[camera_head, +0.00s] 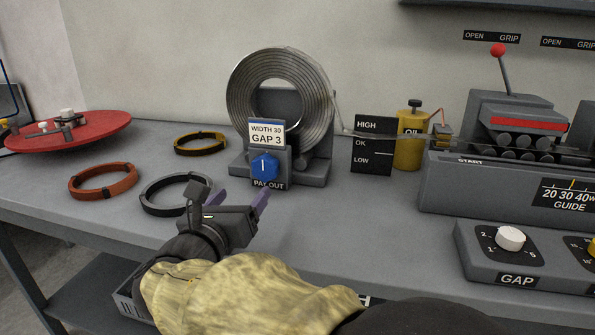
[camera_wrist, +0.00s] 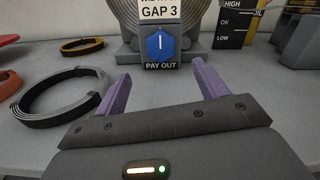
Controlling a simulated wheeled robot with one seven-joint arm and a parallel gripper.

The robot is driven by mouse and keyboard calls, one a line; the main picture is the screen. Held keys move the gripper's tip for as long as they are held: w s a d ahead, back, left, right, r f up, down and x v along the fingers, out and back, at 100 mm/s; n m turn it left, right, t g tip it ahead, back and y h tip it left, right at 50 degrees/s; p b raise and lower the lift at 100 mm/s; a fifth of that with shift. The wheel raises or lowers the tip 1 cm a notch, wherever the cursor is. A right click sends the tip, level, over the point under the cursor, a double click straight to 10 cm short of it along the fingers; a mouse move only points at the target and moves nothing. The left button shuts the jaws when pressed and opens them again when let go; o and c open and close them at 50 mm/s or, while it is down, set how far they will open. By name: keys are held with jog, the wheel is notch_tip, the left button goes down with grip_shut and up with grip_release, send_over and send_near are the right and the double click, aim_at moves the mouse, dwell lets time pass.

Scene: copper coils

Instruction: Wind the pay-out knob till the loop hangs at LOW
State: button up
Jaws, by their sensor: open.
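The blue pay-out knob (camera_head: 265,166) sits on the front of the coil stand, above the PAY OUT label, with its white mark upright. In the wrist view the knob (camera_wrist: 160,44) is ahead, centred between my fingers. My gripper (camera_head: 240,199) is open and empty, short of the knob and not touching it. The fingers (camera_wrist: 159,85) show purple. The steel coil (camera_head: 242,92) stands upright behind the knob. Its strip (camera_head: 370,135) runs right across the HIGH/OK/LOW board (camera_head: 372,162), in the upper part near HIGH and OK.
A black-banded ring (camera_head: 160,206) lies left of my gripper, with an orange ring (camera_head: 103,181) and a yellow ring (camera_head: 201,143) beyond. A yellow oil can (camera_head: 409,140) stands right of the board. The roller machine (camera_head: 520,130) and GAP dial (camera_head: 510,238) are at right.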

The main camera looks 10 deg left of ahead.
aim_at(265, 172)
jog(key=w, duration=0.3)
jog(key=w+b, duration=0.1)
jog(key=w, duration=0.3)
jog(key=w+b, duration=0.1)
jog(key=w, duration=0.2)
jog(key=shift+w+d, duration=0.35)
jog(key=shift+d, duration=0.05)
jog(key=c, duration=1)
jog(key=shift+f+m+b, duration=0.1)
jog(key=shift+m+b, duration=0.3)
jog(key=shift+b, duration=0.2)
jog(key=m+b, duration=0.4)
jog(key=shift+d+f, duration=0.15)
jog(key=m+b, duration=0.6)
jog(key=shift+f+m, duration=0.1)
jog(key=shift+m, duration=0.2)
jog(key=m+b, duration=0.5)
jog(key=shift+d+f+b, duration=0.1)
jog(key=shift+b, duration=0.2)
jog(key=m+b, duration=0.3)
jog(key=m, duration=0.2)
jog(key=shift+b, duration=0.4)
